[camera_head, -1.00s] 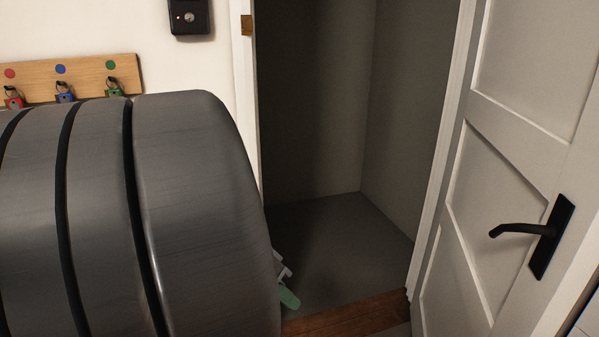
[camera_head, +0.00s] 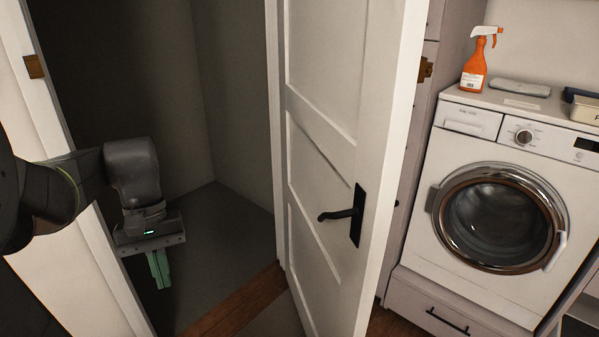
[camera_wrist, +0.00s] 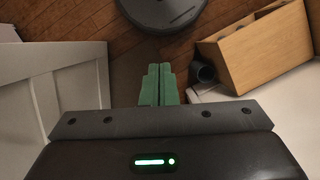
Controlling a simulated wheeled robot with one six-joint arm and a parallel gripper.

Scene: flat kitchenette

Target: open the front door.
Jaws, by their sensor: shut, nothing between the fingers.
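The white panelled front door (camera_head: 328,118) stands swung open in the head view, with a black lever handle (camera_head: 355,215) on the face turned to me. Behind it the doorway shows a grey floor and bare walls. My gripper (camera_head: 160,270) is in the doorway opening, left of the door and apart from it, pointing down. Its green fingers are shut together and empty. In the wrist view the fingers (camera_wrist: 159,85) point at the wooden floor, and a white panelled surface, probably the door (camera_wrist: 75,80), lies to their left.
A white washing machine (camera_head: 500,200) stands right of the door, with an orange spray bottle (camera_head: 474,65) on top. The left door frame (camera_head: 35,70) is close to my arm. The wrist view shows a dark round object (camera_wrist: 165,12) and a wooden box (camera_wrist: 260,50).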

